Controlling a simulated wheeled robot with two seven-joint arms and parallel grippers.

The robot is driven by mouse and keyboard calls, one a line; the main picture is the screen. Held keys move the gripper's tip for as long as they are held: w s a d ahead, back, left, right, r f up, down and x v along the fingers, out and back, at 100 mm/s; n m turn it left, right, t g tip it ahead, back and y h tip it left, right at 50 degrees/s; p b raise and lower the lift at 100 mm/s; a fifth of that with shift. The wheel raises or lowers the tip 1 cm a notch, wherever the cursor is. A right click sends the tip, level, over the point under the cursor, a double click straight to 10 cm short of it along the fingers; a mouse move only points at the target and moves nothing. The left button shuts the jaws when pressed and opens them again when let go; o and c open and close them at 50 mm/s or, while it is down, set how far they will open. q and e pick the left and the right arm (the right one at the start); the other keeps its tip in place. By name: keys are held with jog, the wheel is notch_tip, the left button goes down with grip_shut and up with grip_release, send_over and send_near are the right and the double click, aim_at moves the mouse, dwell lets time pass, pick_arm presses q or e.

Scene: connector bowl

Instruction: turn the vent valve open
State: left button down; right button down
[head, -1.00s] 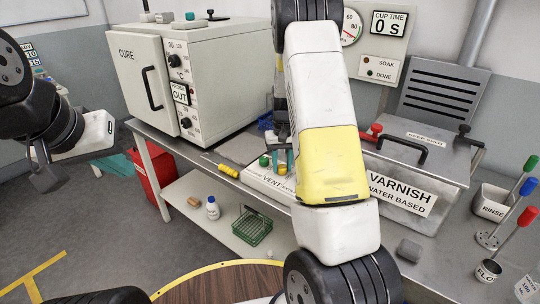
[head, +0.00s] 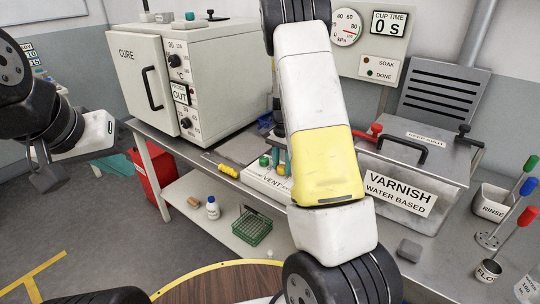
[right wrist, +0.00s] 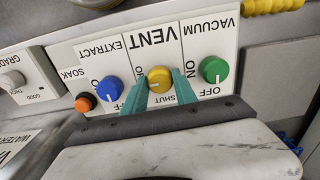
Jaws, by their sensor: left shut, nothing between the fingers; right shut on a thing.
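The vent valve is a yellow knob (right wrist: 159,78) on the white panel marked VENT, with SHUT printed beside it. In the right wrist view the teal fingers of my right gripper (right wrist: 159,92) stand on both sides of the knob and grip it. A pale pointer mark on the knob faces roughly toward the SHUT side. In the head view my right gripper (head: 280,155) is over the control panel (head: 262,178), partly hidden by my arm. My left gripper (head: 47,178) is shut and empty, far left, away from the bench.
A green vacuum knob (right wrist: 214,69) and a blue extract knob (right wrist: 110,88) flank the vent knob closely. An orange soak knob (right wrist: 86,102) is further left. The cure oven (head: 205,75) stands left, and the varnish tank (head: 400,190) right. A pressure gauge (head: 346,27) hangs behind.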

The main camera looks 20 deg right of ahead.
aim_at(282, 166)
jog(key=shift+m, duration=0.3)
jog(key=c, duration=1)
grip_release()
notch_tip(282, 166, up, 8)
jog(key=shift+f, duration=0.2)
jog(key=shift+r, duration=0.1)
